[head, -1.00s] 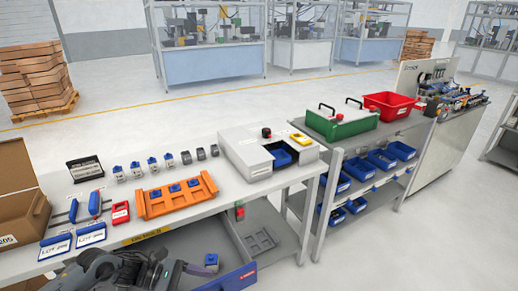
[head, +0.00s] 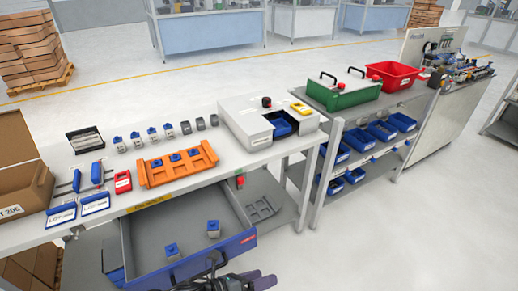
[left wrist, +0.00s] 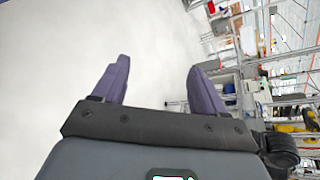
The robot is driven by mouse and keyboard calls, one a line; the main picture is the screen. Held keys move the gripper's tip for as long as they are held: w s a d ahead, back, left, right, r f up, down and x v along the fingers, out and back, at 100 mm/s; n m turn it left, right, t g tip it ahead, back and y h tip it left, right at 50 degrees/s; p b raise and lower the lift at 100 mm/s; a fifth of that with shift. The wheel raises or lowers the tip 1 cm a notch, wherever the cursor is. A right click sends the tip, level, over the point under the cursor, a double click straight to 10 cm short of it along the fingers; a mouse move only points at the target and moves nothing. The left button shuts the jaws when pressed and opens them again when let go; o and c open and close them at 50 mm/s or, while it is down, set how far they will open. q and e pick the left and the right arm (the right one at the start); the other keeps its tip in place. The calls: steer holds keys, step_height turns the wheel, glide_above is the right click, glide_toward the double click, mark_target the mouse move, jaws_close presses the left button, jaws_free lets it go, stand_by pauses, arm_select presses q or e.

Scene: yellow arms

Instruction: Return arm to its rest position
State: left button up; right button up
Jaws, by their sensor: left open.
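My left gripper (head: 262,281) shows only in part at the bottom edge of the head view, low in front of the open drawer. In the left wrist view its two purple fingers (left wrist: 158,66) stand wide apart with nothing between them. Behind them is pale bare floor, with shelving tipped sideways at the right. My right gripper is in neither view.
A grey drawer with a blue front (head: 205,262) is pulled out below the workbench (head: 215,188). Two blue-topped parts (head: 172,250) stand apart in it. An orange fixture (head: 178,167) and a white machine box (head: 250,132) sit on the bench. The floor at right is clear.

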arm_select(q)
steer(key=s+a+f+n+t+y, duration=0.15)
steer(key=s+a+n+y, duration=0.3)
steer(key=a+n, duration=0.55)
steer(key=s+a+f+n+t+y, duration=0.1)
steer(key=s+a+f+n+y, duration=0.2)
steer(key=a+n+y, duration=0.6)
steer(key=s+a+n+g+y, duration=0.2)
steer(key=s+a+n+g, duration=0.3)
steer(key=s+a+n, duration=0.85)
steer(key=s+d+n+h, duration=0.1)
steer(key=d+n+h, duration=0.3)
steer(key=d, duration=0.7)
step_height(320, 180, up, 40)
steer(key=y+p, duration=0.1)
steer(key=p, duration=4)
step_height(320, 180, down, 54)
steer(key=b, duration=5.4)
steer(key=shift+s+a, duration=0.15)
steer(key=shift+a, duration=0.1)
steer(key=shift+r+n, duration=0.2)
steer(key=shift+n, duration=0.05)
